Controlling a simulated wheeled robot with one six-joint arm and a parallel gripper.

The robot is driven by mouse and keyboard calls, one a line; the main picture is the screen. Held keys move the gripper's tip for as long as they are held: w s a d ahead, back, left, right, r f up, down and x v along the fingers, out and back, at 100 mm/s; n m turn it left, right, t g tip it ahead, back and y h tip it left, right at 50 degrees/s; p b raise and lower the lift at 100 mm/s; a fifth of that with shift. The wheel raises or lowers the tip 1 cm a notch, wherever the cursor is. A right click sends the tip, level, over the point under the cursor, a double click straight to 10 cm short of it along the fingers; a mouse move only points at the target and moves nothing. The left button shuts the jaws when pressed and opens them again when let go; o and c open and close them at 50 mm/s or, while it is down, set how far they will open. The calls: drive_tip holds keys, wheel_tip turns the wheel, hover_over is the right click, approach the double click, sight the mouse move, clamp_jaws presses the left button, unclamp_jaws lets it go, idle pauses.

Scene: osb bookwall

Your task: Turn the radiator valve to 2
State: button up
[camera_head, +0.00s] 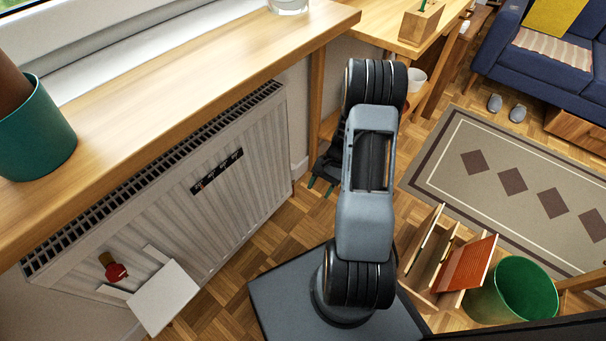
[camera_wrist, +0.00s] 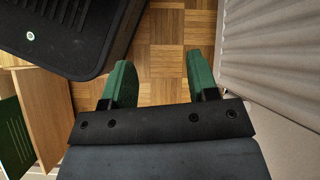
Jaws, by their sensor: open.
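The white radiator (camera_head: 232,207) hangs under the wooden sill in the head view, and its ribbed side also shows at the right of the wrist view (camera_wrist: 275,60). A small red and tan object (camera_head: 115,271) is at its lower left, beside a white panel; I cannot tell whether it is the valve. No numbered dial can be read in either view. My gripper (camera_head: 320,187) is low beside the radiator's right end, partly hidden by my arm. In the wrist view its green fingers (camera_wrist: 162,65) are apart and empty, pointing over the parquet floor.
The wooden sill (camera_head: 190,85) overhangs the radiator and carries a teal pot (camera_head: 32,130). A black hook strip (camera_head: 217,172) is on the radiator front. A wooden rack (camera_head: 440,262) and green bin (camera_head: 512,290) stand at right.

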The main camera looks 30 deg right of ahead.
wheel_tip(320, 180, down, 11)
drive_tip(key=d+m+t+y+b, duration=0.1)
drive_tip(key=m+y+b, duration=0.1)
drive_tip(key=m+y, duration=0.15)
drive_tip(key=m+t+b, duration=0.2)
drive_tip(key=m+t, duration=1.1)
drive_tip(key=t, duration=0.3)
approach(293, 170)
drive_tip(key=d+f, duration=0.3)
drive_tip(key=shift+y, duration=0.55)
drive_tip(key=b+x, duration=0.3)
drive_tip(key=x, duration=0.9)
drive_tip(key=shift+a, duration=0.3)
drive_tip(key=shift+c, duration=0.5)
